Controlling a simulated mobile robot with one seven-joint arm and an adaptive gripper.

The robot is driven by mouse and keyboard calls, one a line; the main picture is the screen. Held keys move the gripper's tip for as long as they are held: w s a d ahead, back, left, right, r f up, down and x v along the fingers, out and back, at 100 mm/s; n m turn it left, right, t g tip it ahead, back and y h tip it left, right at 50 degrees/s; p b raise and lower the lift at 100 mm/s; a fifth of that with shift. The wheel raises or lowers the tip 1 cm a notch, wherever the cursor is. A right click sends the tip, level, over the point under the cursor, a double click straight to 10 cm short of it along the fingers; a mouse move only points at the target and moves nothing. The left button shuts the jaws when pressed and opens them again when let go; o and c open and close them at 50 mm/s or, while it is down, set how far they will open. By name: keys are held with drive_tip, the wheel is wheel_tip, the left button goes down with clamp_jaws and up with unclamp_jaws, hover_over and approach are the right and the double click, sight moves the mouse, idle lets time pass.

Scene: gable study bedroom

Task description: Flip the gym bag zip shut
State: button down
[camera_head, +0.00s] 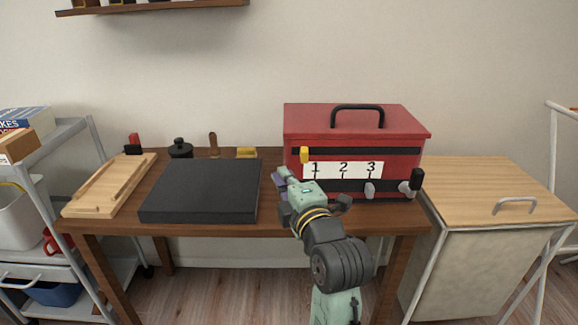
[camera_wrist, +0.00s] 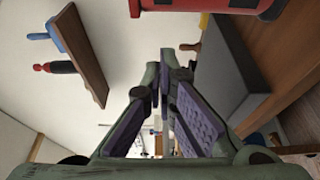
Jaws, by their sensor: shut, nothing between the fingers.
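The red bag (camera_head: 300,120) is boxy, with a black handle (camera_head: 357,112) on top and black bands across its front. A white strip (camera_head: 343,170) on the front reads 1, 2, 3, with a yellow tab (camera_head: 304,154) at its upper left, by the 1. A grey tab (camera_head: 370,190) and a black tab (camera_head: 415,182) sit lower right. I cannot tell which tab is the zip's. My gripper (camera_head: 281,178) is shut and empty, in front of the bag's lower left corner. In the wrist view, my gripper (camera_wrist: 165,72) points past the bag (camera_wrist: 178,24), partly visible at the top.
A flat black slab (camera_head: 200,190) lies left of the bag on the wooden desk (camera_head: 270,215), with a wooden tray (camera_head: 110,185) farther left. Small items stand behind the slab. A wood-topped cabinet (camera_head: 490,180) is at the right, a grey shelf rack (camera_head: 75,135) at the left.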

drive_tip(key=w, duration=0.3)
drive_tip(key=w+p, duration=0.1)
drive_tip(key=w, duration=0.3)
drive_tip(key=shift+d+r+p, duration=0.1)
drive_tip(key=shift+d+p, duration=0.1)
drive_tip(key=shift+p, duration=0.1)
drive_tip(key=shift+d, duration=0.6)
drive_tip(key=shift+d, duration=0.25)
drive_tip(key=d+b, duration=1)
drive_tip(key=d, duration=1.6)
drive_tip(key=shift+d, duration=0.1)
